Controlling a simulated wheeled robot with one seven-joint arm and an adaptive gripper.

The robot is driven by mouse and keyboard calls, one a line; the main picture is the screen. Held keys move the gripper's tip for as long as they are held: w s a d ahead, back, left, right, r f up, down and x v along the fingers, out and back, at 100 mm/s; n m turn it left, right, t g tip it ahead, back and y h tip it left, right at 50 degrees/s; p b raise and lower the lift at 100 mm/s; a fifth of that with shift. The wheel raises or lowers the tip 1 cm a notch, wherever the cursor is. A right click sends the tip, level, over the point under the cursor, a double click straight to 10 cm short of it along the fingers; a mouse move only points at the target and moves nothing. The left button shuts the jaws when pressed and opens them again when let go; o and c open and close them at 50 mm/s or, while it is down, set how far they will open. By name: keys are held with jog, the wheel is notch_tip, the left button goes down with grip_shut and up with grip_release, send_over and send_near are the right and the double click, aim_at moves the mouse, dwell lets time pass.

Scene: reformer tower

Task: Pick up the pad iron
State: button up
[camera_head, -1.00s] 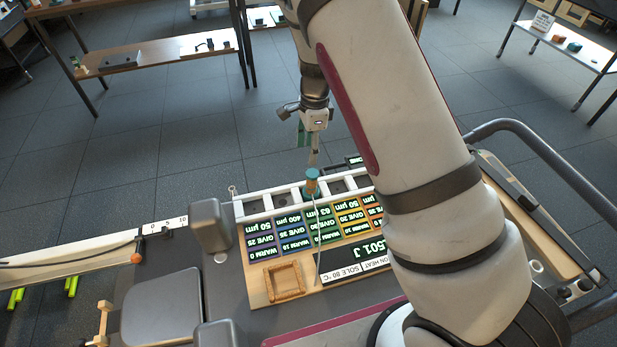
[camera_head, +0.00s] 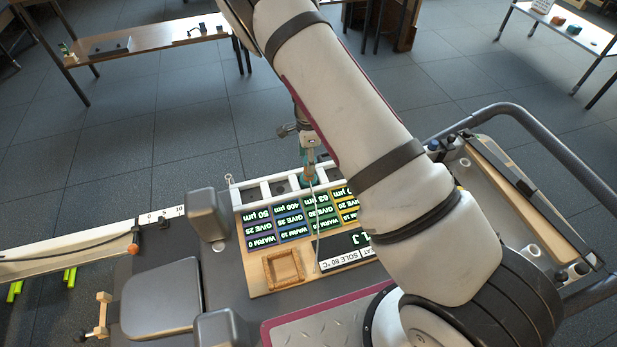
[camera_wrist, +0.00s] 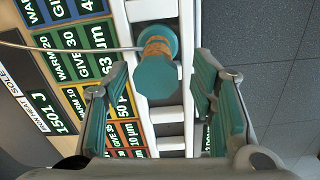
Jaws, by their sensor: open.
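The pad iron (camera_wrist: 157,78) has a teal top, a cork-coloured grip and a teal base, with a thin pale cord running from it. It stands upright in the white slotted rack of the panel. In the head view the iron (camera_head: 308,183) is partly hidden by my gripper (camera_head: 309,158), which is right above it. In the wrist view my gripper (camera_wrist: 160,88) is open, with one teal-padded finger on each side of the iron's top. I see gaps between the fingers and the iron. Nothing is held.
The panel (camera_head: 262,286) carries coloured labels, a display and a small wooden frame (camera_head: 283,267). Grey posts (camera_head: 207,215) stand at its left. A curved grey rail (camera_head: 560,160) runs along the right. Tables stand at the back on open tiled floor.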

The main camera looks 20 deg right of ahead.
aim_at(304, 178)
jog(key=f+b, duration=0.1)
jog(key=f, duration=0.4)
jog(key=shift+s, duration=0.2)
jog(key=shift+c, duration=0.5)
grip_shut()
